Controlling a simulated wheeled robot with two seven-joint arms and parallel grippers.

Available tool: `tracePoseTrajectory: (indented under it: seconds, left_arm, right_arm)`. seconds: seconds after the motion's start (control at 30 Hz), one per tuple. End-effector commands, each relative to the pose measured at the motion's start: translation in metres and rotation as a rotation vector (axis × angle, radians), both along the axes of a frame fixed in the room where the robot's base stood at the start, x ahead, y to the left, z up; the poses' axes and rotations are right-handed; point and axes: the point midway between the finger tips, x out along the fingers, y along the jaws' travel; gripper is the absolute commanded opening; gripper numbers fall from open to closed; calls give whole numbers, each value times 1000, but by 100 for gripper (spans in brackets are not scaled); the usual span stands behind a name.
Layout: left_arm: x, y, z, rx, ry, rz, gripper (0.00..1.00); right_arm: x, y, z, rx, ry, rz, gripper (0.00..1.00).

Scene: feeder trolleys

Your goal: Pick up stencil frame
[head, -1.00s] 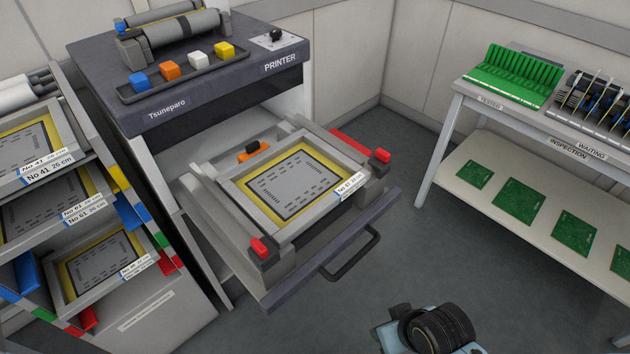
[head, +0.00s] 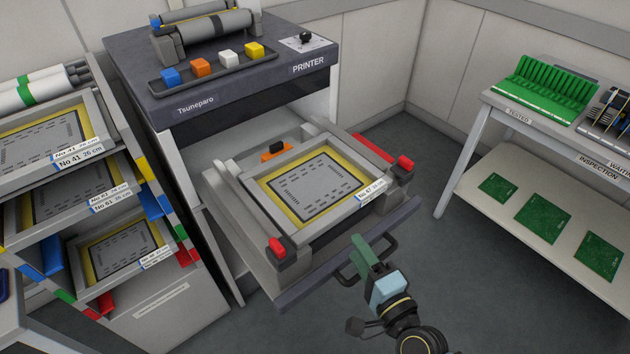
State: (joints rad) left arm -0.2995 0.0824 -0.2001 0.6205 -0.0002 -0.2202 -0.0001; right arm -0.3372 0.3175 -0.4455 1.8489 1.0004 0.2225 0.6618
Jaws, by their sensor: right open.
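A stencil frame (head: 316,186), grey with a yellow inner border and a white label on its near right edge, lies in the pulled-out printer drawer (head: 345,258). More stencil frames sit in the rack at left: a top one (head: 45,137), a middle one (head: 75,190) and a lower one (head: 118,245). My right gripper (head: 364,250), with green fingers, is open and empty. It overlaps the black drawer handle (head: 345,278) in the picture, in front of the drawer and below the frame's near right corner. I cannot tell whether it touches the handle. My left gripper is out of view.
The printer (head: 215,75) stands behind the drawer. Red-tipped clamps (head: 277,246) and (head: 405,164) flank the frame, and an orange part (head: 275,153) lies behind it. A bench (head: 475,165) with green boards is at right. Grey floor is clear between drawer and bench.

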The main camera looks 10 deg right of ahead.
Motion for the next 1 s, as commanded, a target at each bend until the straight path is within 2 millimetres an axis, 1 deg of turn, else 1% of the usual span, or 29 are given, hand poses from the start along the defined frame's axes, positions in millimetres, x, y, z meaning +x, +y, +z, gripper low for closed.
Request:
tracePoseTrajectory:
  seconds: [0.07, 0.17, 0.27, 0.4, 0.5, 0.6, 0.77, 1.0]
  left_arm:
    - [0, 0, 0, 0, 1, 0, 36]
    - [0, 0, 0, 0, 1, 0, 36]
    - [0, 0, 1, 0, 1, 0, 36]
    - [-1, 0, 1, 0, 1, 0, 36]
    - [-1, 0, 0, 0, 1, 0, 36]
    - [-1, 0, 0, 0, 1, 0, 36]
    - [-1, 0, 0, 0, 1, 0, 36]
    - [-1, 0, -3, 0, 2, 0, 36]
  right_arm:
    - [2, -6, -2, 37, -1, -33, 48]
    - [10, -7, -2, 56, -4, -51, 48]
    - [26, -3, -1, 60, -6, -54, 48]
    - [53, 5, -1, 56, -6, -53, 48]
    - [68, 10, -1, 56, -5, -52, 48]
    - [78, 13, -2, 56, -4, -51, 48]
    - [87, 17, -2, 56, -4, -51, 48]
    - [120, 30, -2, 55, -5, -50, 48]
